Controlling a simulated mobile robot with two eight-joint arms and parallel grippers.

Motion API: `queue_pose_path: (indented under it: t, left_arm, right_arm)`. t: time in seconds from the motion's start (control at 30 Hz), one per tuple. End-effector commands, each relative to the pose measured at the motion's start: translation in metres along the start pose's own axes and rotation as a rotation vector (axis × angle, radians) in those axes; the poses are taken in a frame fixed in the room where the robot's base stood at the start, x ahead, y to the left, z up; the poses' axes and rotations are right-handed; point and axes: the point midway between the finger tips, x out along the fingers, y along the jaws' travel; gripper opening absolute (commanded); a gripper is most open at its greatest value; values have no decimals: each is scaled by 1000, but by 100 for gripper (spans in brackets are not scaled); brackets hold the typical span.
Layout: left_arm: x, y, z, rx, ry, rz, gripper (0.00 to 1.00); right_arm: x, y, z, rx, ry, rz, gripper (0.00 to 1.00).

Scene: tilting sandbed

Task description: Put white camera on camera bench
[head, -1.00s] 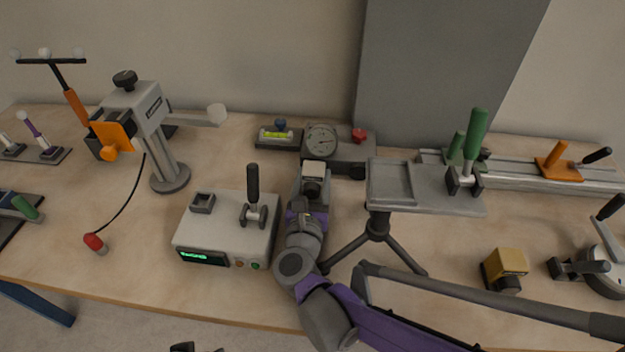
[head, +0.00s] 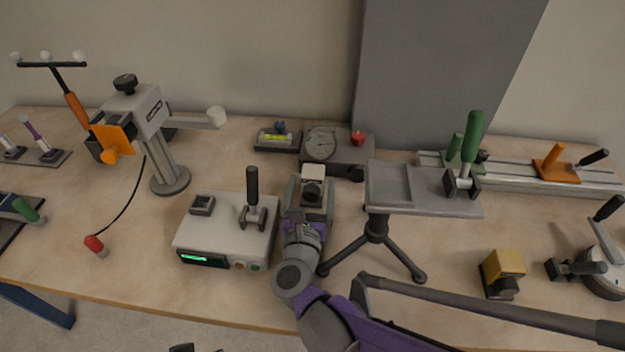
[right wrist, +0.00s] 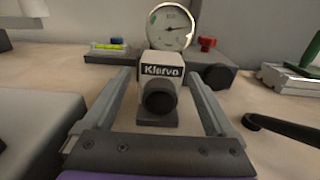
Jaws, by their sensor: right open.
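The white camera (head: 313,173) stands upright on the table between the grey control box and the tripod. In the right wrist view the white camera (right wrist: 160,85) shows its "Klervo" label and dark lens facing me. My right gripper (head: 308,195) is open, with one finger on each side of the camera; in the right wrist view the gripper (right wrist: 160,100) has a visible gap between each finger and the camera body. The camera bench (head: 388,184) is probably the grey plate on a black tripod, right of the camera, with a green-handled clamp (head: 467,150) at its right end. My left gripper is not clearly in view.
The control box (head: 225,232) with a black lever stands close on the left. A dial gauge (head: 320,144) block sits behind the camera. A yellow camera-like block (head: 503,270) lies right of the tripod legs. A grey panel (head: 440,70) stands at the back.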

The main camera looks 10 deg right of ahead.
Motion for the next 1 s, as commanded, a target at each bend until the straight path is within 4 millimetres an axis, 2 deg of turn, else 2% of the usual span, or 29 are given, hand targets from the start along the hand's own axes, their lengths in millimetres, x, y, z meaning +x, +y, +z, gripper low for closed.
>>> queue_pose_path:
  t: [0.2,0.43,0.6,1.0]
  left_arm:
    - [-11,0,-3,0,3,0,72]
    - [-17,0,-4,0,5,0,72]
    - [-18,0,-5,0,6,0,72]
    - [-18,0,-5,0,6,0,72]
  right_arm:
    - [-50,1,2,2,0,5,91]
    - [-89,1,1,2,0,3,91]
    - [-100,0,0,1,1,1,91]
    - [-101,0,0,0,0,-1,91]
